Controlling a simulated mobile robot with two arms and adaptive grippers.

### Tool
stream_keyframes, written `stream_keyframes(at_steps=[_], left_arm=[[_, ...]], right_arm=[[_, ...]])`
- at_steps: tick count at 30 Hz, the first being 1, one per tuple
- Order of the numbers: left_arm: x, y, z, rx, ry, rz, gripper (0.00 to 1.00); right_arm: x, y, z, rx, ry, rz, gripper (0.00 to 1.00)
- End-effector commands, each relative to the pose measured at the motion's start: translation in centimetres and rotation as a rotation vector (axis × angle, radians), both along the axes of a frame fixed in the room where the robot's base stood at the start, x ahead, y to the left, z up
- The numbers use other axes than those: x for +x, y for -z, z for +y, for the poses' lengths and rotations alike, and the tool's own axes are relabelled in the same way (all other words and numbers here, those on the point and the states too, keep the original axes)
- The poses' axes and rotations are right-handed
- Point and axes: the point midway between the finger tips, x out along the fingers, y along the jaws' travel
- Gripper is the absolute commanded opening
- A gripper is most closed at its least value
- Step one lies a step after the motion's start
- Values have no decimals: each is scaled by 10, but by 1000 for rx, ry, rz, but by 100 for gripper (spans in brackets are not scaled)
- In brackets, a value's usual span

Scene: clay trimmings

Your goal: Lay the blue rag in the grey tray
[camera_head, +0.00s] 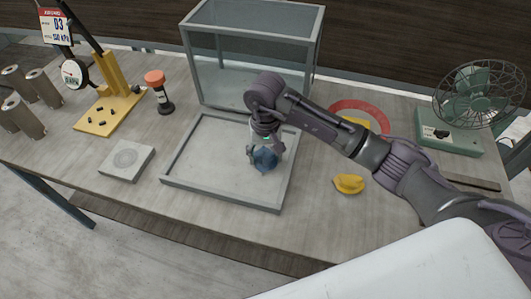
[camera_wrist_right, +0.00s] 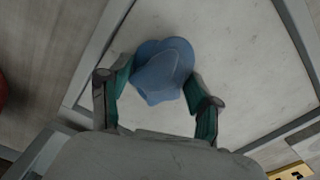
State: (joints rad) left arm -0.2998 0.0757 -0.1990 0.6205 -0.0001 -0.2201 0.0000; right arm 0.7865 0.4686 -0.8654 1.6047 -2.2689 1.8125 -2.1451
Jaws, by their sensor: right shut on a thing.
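The blue rag (camera_head: 264,160) is a crumpled bundle over the right part of the grey tray (camera_head: 223,199), inside its rim as seen from the head. My right gripper (camera_head: 264,148) points down with its fingers at the rag. In the right wrist view the rag (camera_wrist_right: 162,70) sits between the two green-padded fingers of the gripper (camera_wrist_right: 160,88), and the pale tray floor lies behind it. I cannot tell whether the rag touches the tray floor. My left gripper is not in view.
A glass case (camera_head: 252,55) stands behind the tray. A yellow rag-like lump (camera_head: 348,184) and a red ring (camera_head: 360,110) lie to the right, near a green fan (camera_head: 478,98). A grey block (camera_head: 127,161) and an orange-topped tool (camera_head: 157,90) are at left.

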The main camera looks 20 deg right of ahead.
Motion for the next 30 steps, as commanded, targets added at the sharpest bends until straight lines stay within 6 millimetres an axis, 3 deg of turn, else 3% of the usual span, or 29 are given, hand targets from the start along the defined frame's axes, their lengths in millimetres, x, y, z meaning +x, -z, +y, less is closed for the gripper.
stream_keyframes(at_steps=[2,3,7,20,30], left_arm=[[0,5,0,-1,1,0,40],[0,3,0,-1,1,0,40],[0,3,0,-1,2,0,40],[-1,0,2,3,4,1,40],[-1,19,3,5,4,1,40]], right_arm=[[0,4,0,-1,0,-1,35],[0,2,0,-1,0,-1,68],[0,2,0,0,0,0,88],[1,-5,0,1,0,-2,88],[1,-72,0,0,-1,-6,88]])
